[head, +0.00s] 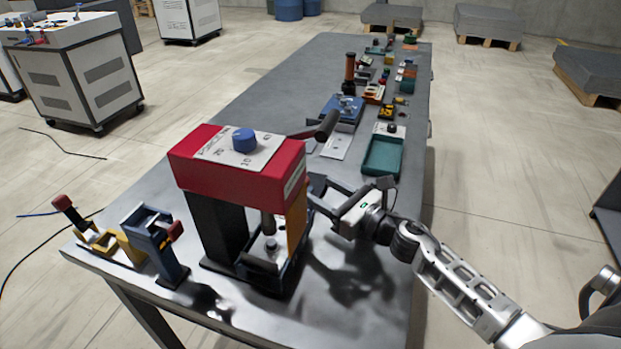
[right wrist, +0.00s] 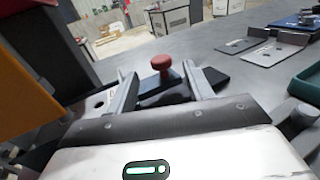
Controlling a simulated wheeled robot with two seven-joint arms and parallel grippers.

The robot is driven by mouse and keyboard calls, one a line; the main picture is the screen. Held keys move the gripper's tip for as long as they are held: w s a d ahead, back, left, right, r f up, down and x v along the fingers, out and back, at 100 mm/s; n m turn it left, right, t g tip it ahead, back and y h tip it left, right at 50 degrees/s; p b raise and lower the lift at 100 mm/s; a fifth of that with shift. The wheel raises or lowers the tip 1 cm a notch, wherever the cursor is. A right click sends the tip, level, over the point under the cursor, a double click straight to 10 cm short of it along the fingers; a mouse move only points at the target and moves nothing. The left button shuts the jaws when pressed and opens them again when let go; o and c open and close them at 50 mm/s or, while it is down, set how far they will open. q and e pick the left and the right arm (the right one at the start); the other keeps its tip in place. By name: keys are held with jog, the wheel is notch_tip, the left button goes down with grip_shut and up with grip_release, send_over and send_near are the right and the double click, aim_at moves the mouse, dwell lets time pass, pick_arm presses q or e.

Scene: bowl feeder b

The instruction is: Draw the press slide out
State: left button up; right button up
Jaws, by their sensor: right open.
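The press (head: 235,180) stands at the near end of the table, with a red head, a blue dial and a dark frame. My right gripper (head: 312,193) is at the right side of the press, below its head, with its fingers apart and pointing left. In the right wrist view a red round knob (right wrist: 161,64) on a dark base, seemingly the press slide's handle, shows between and beyond the open fingers (right wrist: 162,88). I cannot tell whether either finger touches it. The press hides the knob in the head view. My left gripper is not in view.
A dark-grip lever (head: 327,126) sticks out to the right behind the press head. A blue and yellow clamp-like fixture (head: 152,243) stands left of the press. A teal tray (head: 383,157) and several small parts lie farther back. The table's left middle (head: 265,95) is clear.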

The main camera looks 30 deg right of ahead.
aim_at(308, 183)
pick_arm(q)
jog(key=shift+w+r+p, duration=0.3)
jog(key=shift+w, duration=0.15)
pick_arm(e)
jog(key=shift+x, duration=2.3)
jog(key=shift+s, duration=0.1)
jog(key=shift+c, duration=0.3)
